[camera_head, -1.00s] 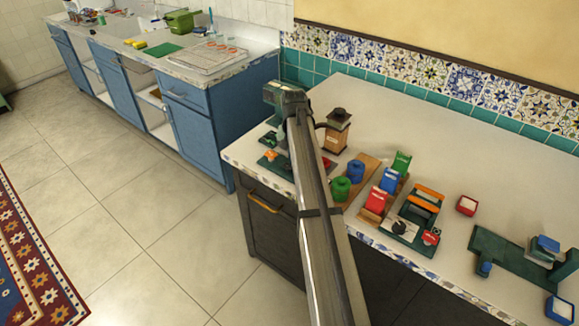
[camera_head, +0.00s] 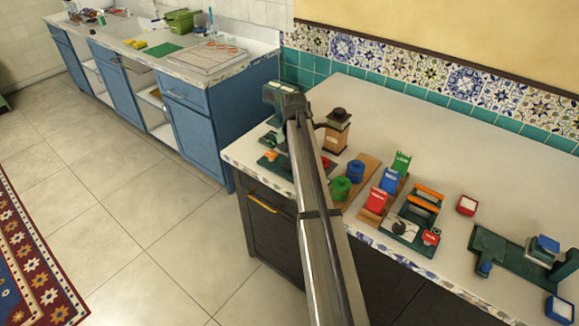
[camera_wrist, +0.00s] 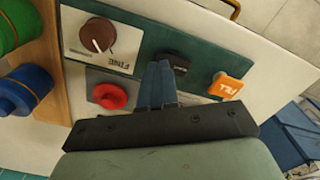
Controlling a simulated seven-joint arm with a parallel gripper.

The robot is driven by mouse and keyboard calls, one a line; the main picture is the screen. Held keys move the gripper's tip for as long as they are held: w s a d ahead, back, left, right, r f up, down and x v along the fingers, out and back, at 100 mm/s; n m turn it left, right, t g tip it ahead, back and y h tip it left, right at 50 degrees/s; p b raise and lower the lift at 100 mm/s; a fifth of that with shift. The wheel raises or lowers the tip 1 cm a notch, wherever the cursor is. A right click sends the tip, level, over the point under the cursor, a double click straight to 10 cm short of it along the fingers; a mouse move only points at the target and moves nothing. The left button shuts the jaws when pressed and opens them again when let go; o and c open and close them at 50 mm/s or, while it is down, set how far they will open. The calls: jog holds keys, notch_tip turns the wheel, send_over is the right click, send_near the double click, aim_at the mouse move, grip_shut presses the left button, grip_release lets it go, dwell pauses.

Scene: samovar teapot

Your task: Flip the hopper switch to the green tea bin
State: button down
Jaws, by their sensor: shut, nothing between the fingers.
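In the wrist view my gripper (camera_wrist: 160,68) is shut and empty. Its closed fingertips are over a dark green panel (camera_wrist: 205,55), close beside a small black block (camera_wrist: 176,66) that looks like a switch. I cannot tell if they touch it. Its marking is too small to read. An orange labelled button (camera_wrist: 225,87) is right of the fingers. In the head view my arm largely hides this panel and the fingers. A green round container (camera_head: 340,188) and a blue one (camera_head: 355,172) stand on a wooden board; I cannot tell which thing is the green tea bin.
A brown knob (camera_wrist: 97,36) on a plate marked FINE and a red knob (camera_wrist: 110,96) lie left of the fingers. A brown canister device (camera_head: 337,130) stands behind. Red (camera_head: 376,200), blue (camera_head: 390,180) and green (camera_head: 402,162) boxes stand to the right.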

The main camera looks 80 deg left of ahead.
jog(key=shift+f, duration=0.55)
dwell(0.4)
jog(key=shift+r, duration=3.5)
